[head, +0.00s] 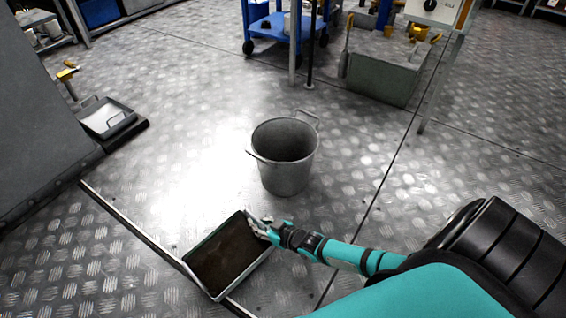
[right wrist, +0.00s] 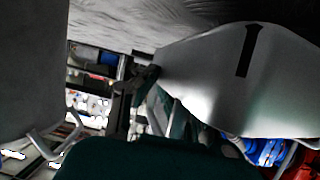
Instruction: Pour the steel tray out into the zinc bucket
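The steel tray (head: 246,276) is low in the head view, with a dark brown layer covering its inside. My right gripper (head: 262,230) is at the tray's upper right edge and looks closed on it; the fingertips are partly hidden. In the right wrist view, a pale grey surface with a black mark, probably the tray (right wrist: 205,70), lies against the dark fingers (right wrist: 145,85). The zinc bucket (head: 285,178) stands upright on the floor, beyond the tray and slightly right, apart from it. Its open mouth shows a dark interior. My left gripper is not in view.
A shallow metal pan with handles (head: 106,118) sits on a dark slab at left, beside a grey cabinet (head: 40,110). A blue cart (head: 272,28) and a grey box (head: 385,78) stand behind the bucket. The plate floor around the bucket is clear.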

